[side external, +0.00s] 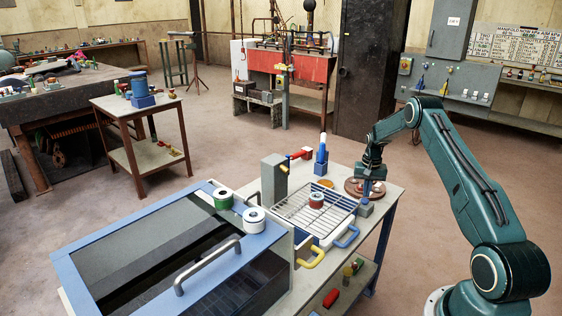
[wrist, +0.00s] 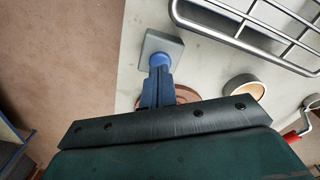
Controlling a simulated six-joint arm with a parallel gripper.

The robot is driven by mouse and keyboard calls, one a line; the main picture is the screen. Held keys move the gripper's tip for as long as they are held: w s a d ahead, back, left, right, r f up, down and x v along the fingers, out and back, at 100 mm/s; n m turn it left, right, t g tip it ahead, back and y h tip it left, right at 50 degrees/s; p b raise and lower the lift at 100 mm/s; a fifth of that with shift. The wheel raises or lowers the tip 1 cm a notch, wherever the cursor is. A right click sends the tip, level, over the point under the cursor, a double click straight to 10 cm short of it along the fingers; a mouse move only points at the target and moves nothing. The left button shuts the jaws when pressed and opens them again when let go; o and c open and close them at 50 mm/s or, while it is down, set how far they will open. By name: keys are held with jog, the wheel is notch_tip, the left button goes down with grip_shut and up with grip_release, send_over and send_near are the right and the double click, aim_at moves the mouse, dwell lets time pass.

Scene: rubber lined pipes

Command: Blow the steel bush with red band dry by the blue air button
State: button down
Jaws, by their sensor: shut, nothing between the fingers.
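The steel bush with red band (side external: 316,200) stands upright on the wire rack (side external: 290,208) on the bench in the side view. I do not see it in the wrist view. The blue air button (wrist: 159,61) sits on a small grey block (wrist: 150,45) in the wrist view. The block also shows at the bench's right edge in the side view (side external: 365,210). My gripper (wrist: 160,78) is shut and empty, pointing down, its tips right at the button. I cannot tell whether they touch it. In the side view my gripper (side external: 367,194) hides most of the button.
A brown round board (side external: 353,186) with small items lies behind my gripper. A grey post (side external: 273,180) stands at the rack's left. A blue handle (side external: 347,238) and yellow handle (side external: 312,257) stick out in front. A green-banded bush (side external: 223,199) stands on the blue-framed cabinet (side external: 130,215).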

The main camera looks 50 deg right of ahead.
aim_at(365, 200)
jog(key=shift+f, duration=1.3)
dwell(2.5)
jog(key=shift+r, duration=3.65)
jog(key=shift+r, duration=0.1)
